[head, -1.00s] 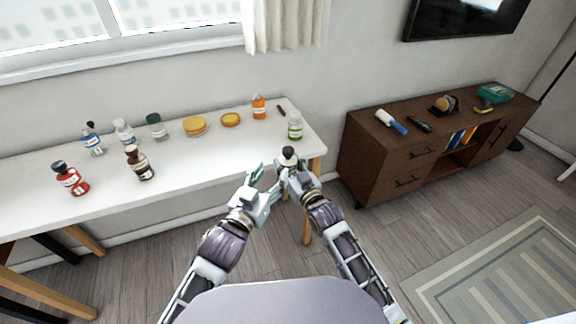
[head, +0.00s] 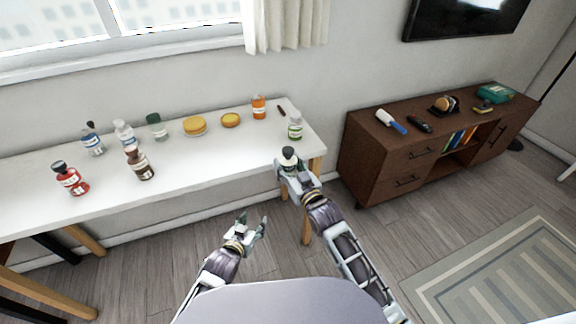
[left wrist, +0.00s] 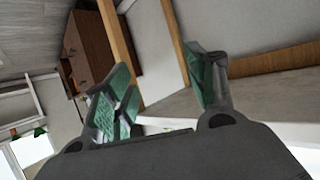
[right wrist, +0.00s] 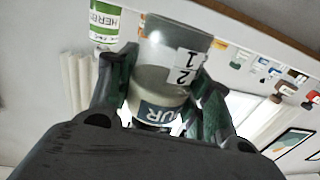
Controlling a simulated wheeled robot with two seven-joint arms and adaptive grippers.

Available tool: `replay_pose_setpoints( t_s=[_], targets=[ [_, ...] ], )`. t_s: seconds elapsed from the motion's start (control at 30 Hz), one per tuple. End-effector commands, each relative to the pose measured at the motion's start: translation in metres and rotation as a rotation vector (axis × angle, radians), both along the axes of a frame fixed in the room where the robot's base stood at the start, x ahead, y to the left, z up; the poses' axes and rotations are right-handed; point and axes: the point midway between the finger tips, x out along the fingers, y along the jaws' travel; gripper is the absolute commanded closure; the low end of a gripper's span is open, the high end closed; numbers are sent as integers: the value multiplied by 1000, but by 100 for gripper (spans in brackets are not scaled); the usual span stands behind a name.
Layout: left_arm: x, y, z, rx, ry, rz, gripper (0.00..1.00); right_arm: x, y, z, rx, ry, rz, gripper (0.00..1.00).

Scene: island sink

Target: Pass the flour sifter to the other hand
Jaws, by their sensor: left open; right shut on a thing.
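The flour sifter (head: 289,155) is a small jar with a dark top, held in my right gripper (head: 292,171) in front of the white table's right end. In the right wrist view the sifter (right wrist: 165,75) is a clear container, part filled, with a label ending in "UR" and a "12" mark. Both right fingers are shut around its sides. My left gripper (head: 254,222) is lower and to the left, apart from the sifter. Its fingers are spread and empty, as the left wrist view (left wrist: 162,80) also shows.
The white table (head: 215,150) holds several bottles and jars, including a green-labelled jar (head: 295,129) near its right end, and two yellow round items (head: 195,126). A brown cabinet (head: 385,160) stands to the right. The floor between them is clear.

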Motion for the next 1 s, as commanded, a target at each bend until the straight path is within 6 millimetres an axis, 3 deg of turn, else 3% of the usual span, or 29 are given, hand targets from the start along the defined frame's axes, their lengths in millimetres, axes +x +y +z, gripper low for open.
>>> replay_pose_setpoints(
  t_s=[0.1,0.47,0.77,1.0],
  targets=[
    [-9,14,-38,26,66,19,44,0,0,1,0,-1,0,77],
    [-46,57,-141,101,254,71,44,0,0,1,0,-1,0,77],
    [-94,93,-220,156,414,108,44,0,0,1,0,-1,0,77],
    [-143,121,-276,191,544,137,44,0,0,1,0,-1,0,77]
  ],
)
